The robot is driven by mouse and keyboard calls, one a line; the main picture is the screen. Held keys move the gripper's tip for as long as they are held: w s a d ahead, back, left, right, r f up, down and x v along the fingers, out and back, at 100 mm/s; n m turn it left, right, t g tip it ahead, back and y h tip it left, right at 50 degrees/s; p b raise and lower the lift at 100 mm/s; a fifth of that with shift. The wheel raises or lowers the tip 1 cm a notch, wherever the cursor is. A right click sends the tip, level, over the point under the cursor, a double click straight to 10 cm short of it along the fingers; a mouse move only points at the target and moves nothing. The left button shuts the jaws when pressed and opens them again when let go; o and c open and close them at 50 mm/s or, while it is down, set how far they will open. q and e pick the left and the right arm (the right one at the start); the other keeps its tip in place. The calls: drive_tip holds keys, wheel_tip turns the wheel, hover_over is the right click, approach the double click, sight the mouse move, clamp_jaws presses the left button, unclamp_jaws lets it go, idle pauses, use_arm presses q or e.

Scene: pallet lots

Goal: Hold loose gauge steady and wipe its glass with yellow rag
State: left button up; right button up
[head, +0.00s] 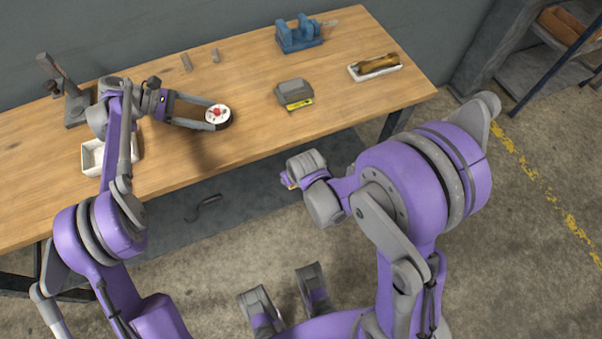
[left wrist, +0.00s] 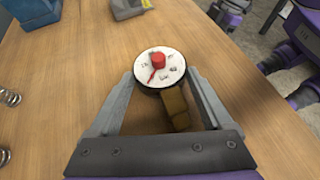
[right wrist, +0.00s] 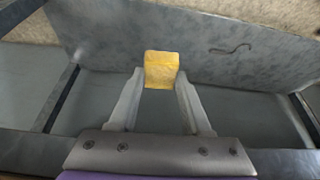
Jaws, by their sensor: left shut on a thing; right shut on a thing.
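The gauge (head: 217,113) has a round white dial, a red centre piece and a dark rim. My left gripper (head: 213,117) is shut on it and holds it over the workbench. The left wrist view shows the gauge (left wrist: 160,66) face up between the fingertips, with a brown stem below the dial. My right gripper (right wrist: 161,80) is shut on the yellow rag (right wrist: 161,69), a small folded block at its fingertips. In the head view the right gripper is mostly hidden by its own wrist, in front of the bench's near edge and apart from the gauge.
On the bench (head: 240,150) are a grey device with a yellow label (head: 294,93), a blue vise (head: 298,36), a white tray (head: 355,76) with a brown item, a white box (head: 92,160) and a grey stand (head: 76,108). A dark hook (head: 204,208) lies on the lower shelf.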

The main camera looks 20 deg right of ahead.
drive_tip(key=s+a+r+n+y, duration=0.1)
drive_tip(key=a+r+n, duration=0.1)
drive_tip(key=a+r, duration=0.45)
drive_tip(key=s+a+r+n+g+y, duration=0.15)
drive_tip(key=a+r, duration=0.25)
drive_tip(key=a, duration=0.6)
drive_tip(key=a+r+n+t, duration=0.1)
drive_tip(key=a+r+n, duration=0.2)
drive_tip(key=a+r, duration=0.45)
drive_tip(key=w+d+r+n, duration=0.1)
drive_tip(key=w+d+r, duration=0.2)
drive_tip(key=w+r, duration=0.55)
drive_tip(key=w+d+r, duration=0.3)
drive_tip(key=w+r, duration=0.2)
drive_tip(key=w, duration=0.6)
drive_tip(key=n+g+y, duration=0.2)
drive_tip(key=n+g, duration=0.2)
drive_tip(key=n, duration=0.6)
hover_over(228, 110)
drive_tip(key=d, duration=0.2)
wheel_tip(228, 110, down, 7)
drive_tip(key=shift+m, duration=0.25)
drive_tip(key=shift+s+a+f, duration=0.1)
drive_tip(key=shift+f, duration=2)
drive_tip(key=shift+f, duration=0.4)
